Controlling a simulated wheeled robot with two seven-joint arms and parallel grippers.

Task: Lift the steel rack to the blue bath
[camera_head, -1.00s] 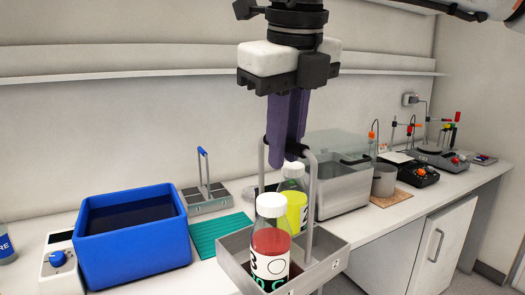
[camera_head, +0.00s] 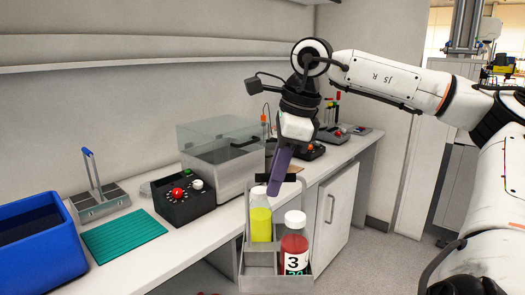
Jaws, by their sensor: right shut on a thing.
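My right gripper (camera_head: 280,172) is shut on the dark top grip of the steel rack (camera_head: 259,272). The rack hangs in front of the bench edge, right of the middle. It holds a white-capped bottle of yellow juice (camera_head: 261,222) and a white-capped bottle of red juice (camera_head: 294,250), labelled 3. The gripper's fingers hide part of the handle. The blue bath (camera_head: 62,262) stands on the bench at the far left, cut off by the picture edge, with dark liquid inside. The rack is well to the right of it and apart from it. My left gripper is not in view.
Between bath and rack lie a teal mat (camera_head: 124,237), a second rack with a blue handle (camera_head: 103,205) and a black control box (camera_head: 181,199). A steel bath with a clear lid (camera_head: 220,172) stands behind the held rack. Open floor lies to the right.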

